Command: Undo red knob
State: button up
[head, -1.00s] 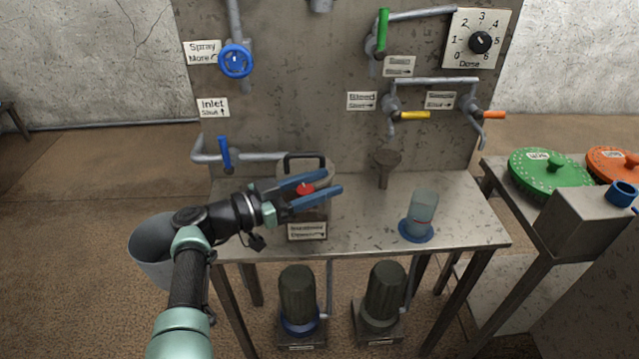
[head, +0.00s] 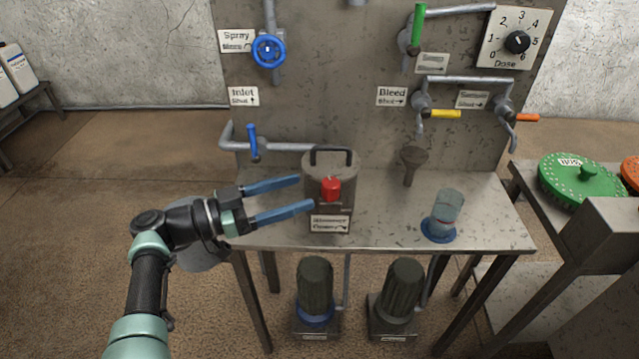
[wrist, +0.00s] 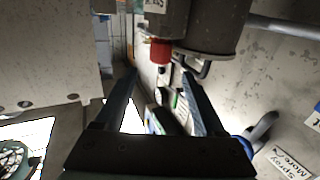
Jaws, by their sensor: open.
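The red knob (head: 331,189) is on the front of a grey canister (head: 322,165) with a black handle, standing on the metal bench. A label sits below the knob. My gripper (head: 307,192) is open and empty, just left of the knob in the head view, its blue fingers pointing toward the canister. In the wrist view the red knob (wrist: 160,51) shows beyond the fingertips of my gripper (wrist: 159,72), near the top centre. The fingers are not around the knob. Whether a fingertip touches the canister I cannot tell.
The back panel carries a blue spray wheel (head: 268,50), a blue inlet lever (head: 253,142), and green, yellow and orange levers. A funnel (head: 412,162) and a clear cup (head: 443,212) are to the right. Bare bench top (head: 375,220) lies between canister and cup.

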jog(key=shift+v, duration=1.15)
jog(key=b+v, duration=0.4)
jog(key=v, duration=0.5)
jog(key=shift+b, duration=0.35)
